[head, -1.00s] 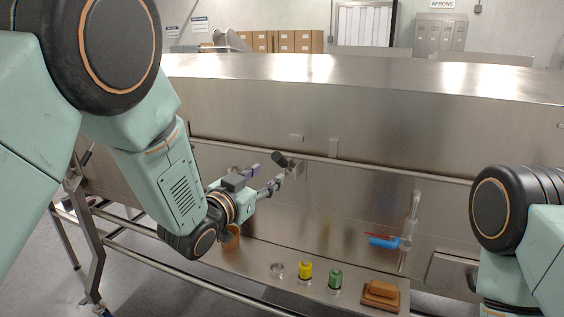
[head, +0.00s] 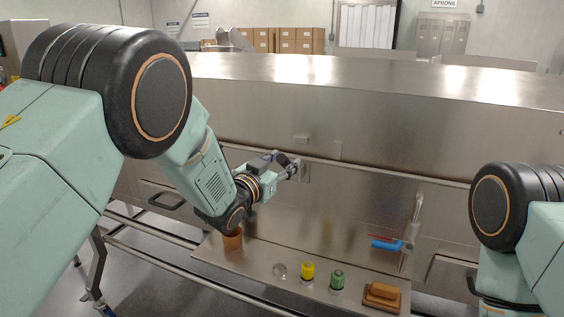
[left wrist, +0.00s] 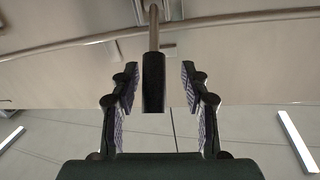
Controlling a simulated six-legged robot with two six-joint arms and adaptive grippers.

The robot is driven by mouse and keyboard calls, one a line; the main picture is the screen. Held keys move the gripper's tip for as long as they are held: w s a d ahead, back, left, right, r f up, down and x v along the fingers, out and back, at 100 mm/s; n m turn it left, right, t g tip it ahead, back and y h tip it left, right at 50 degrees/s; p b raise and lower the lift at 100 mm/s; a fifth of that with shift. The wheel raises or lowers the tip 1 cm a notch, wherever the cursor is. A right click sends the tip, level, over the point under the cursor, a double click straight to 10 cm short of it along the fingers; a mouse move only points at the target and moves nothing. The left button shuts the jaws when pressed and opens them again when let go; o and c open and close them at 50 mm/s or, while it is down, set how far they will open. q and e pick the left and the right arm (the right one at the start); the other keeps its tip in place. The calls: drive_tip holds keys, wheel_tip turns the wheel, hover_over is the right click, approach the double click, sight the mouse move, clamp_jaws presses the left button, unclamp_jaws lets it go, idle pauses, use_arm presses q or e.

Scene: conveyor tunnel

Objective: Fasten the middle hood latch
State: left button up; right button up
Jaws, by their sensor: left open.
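The hood latch handle (left wrist: 153,82) shows in the left wrist view as a black grip on a thin metal rod. My left gripper (left wrist: 159,80) is open, with one padded finger on each side of the grip and visible gaps on both sides. In the head view my left gripper (head: 282,166) is at the steel front near the hood's lower edge, and its fingers partly hide the dark latch handle. The steel hood (head: 400,135) spans the picture. Whether the latch is hooked cannot be seen. My right gripper is out of view.
A lower shelf holds a terracotta cup (head: 232,240), a clear glass piece (head: 280,270), a yellow item (head: 307,271), a green item (head: 337,280) and a brown sponge-like block (head: 382,294). A blue-handled tool (head: 385,244) and a metal pipe are at the right.

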use_arm(q)
drive_tip(key=shift+d, duration=0.6)
drive_tip(key=shift+c, duration=1.8)
drive_tip(key=shift+a, duration=0.45)
drive_tip(key=c, duration=0.5)
drive_tip(key=shift+d, duration=0.2)
clamp_jaws()
